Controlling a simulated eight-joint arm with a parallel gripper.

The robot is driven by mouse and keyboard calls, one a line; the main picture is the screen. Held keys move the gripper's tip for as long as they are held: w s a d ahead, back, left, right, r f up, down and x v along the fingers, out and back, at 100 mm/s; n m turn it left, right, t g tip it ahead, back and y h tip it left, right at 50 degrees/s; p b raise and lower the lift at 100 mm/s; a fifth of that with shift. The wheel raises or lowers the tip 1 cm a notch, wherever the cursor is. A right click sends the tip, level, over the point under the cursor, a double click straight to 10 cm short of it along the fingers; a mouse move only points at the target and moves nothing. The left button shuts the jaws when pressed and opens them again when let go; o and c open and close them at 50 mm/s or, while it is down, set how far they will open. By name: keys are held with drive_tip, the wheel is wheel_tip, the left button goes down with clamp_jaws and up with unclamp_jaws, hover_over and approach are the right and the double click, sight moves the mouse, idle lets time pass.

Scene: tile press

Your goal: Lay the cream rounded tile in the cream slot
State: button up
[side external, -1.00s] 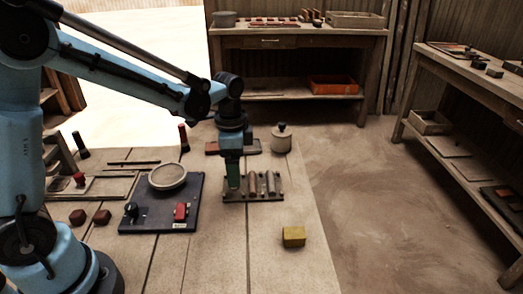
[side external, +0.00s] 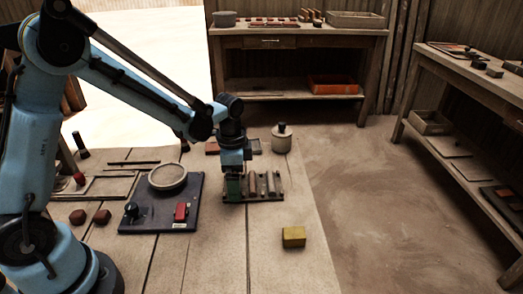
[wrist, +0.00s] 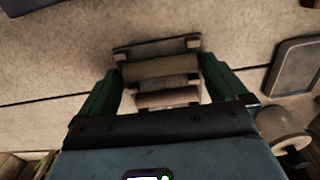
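A dark rack (side external: 262,200) holds several rounded tiles (side external: 262,183) side by side on the table. Their colours are muted, so I cannot tell for sure which is the cream one. In the wrist view the rack (wrist: 150,48) shows a pale olive-cream tile (wrist: 160,67) and a pinkish-brown tile (wrist: 167,98). My gripper (side external: 234,190) is low at the rack's left end and hides part of it. In the wrist view my green fingers (wrist: 162,92) are apart, one on each side of the rack. I cannot tell whether they touch a tile. I cannot pick out the cream slot.
A dark blue board (side external: 150,215) with a round dish (side external: 167,177), a knob and a red block (side external: 181,211) lies left of the rack. A lidded pot (side external: 281,138) stands behind. Front table space is mostly clear.

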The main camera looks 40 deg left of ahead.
drive_tip(key=shift+r, duration=0.1)
wheel_tip(320, 180, up, 11)
drive_tip(key=s+r+n+t, duration=0.1)
drive_tip(key=s+n+t, duration=0.6)
drive_tip(key=s+n, duration=0.2)
drive_tip(key=shift+s+d+r, duration=0.15)
drive_tip(key=shift+s+r, duration=0.25)
drive_tip(key=shift+s, duration=0.6)
idle(2.3)
